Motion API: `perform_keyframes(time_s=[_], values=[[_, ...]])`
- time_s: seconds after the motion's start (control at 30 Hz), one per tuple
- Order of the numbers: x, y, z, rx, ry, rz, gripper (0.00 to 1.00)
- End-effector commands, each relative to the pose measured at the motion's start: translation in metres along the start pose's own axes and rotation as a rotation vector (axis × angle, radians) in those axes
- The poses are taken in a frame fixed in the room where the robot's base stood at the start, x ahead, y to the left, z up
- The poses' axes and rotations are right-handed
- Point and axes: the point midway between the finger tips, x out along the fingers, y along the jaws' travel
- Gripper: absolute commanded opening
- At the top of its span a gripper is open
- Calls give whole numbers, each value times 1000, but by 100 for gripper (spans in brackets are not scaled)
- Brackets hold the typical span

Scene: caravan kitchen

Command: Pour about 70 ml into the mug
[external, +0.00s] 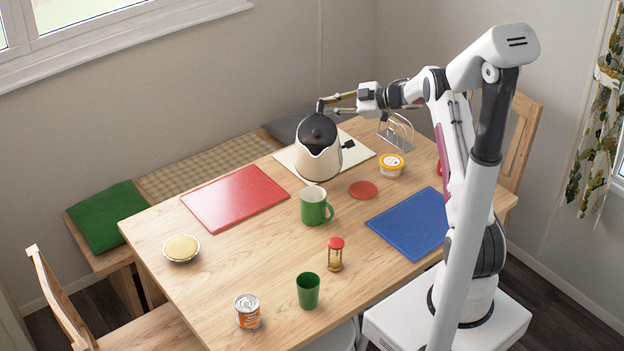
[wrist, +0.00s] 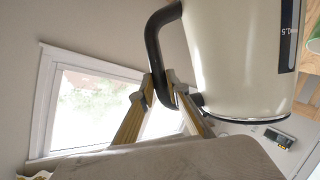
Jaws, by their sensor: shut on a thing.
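The cream kettle (external: 318,163) with a black lid and black handle hangs above the table, close behind the mug in the external view. It looks about upright, with its spout towards the camera. My gripper (external: 328,103) is shut on the kettle's handle. In the wrist view my gripper's fingers (wrist: 163,82) close around the black handle (wrist: 152,45), beside the kettle body (wrist: 240,60). The green mug (external: 313,207) stands upright on the table, apart from the kettle. A sliver of green shows at the wrist view's right edge. No stream is visible, and the mug's fill level cannot be told.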

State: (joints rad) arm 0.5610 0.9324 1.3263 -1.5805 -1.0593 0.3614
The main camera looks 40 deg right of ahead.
Motion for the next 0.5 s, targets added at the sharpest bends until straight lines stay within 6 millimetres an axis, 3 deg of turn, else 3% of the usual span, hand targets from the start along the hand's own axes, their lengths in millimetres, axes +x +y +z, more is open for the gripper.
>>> perform_keyframes(time_s=[0.5], values=[[6,10,17,114,4,-42,0]])
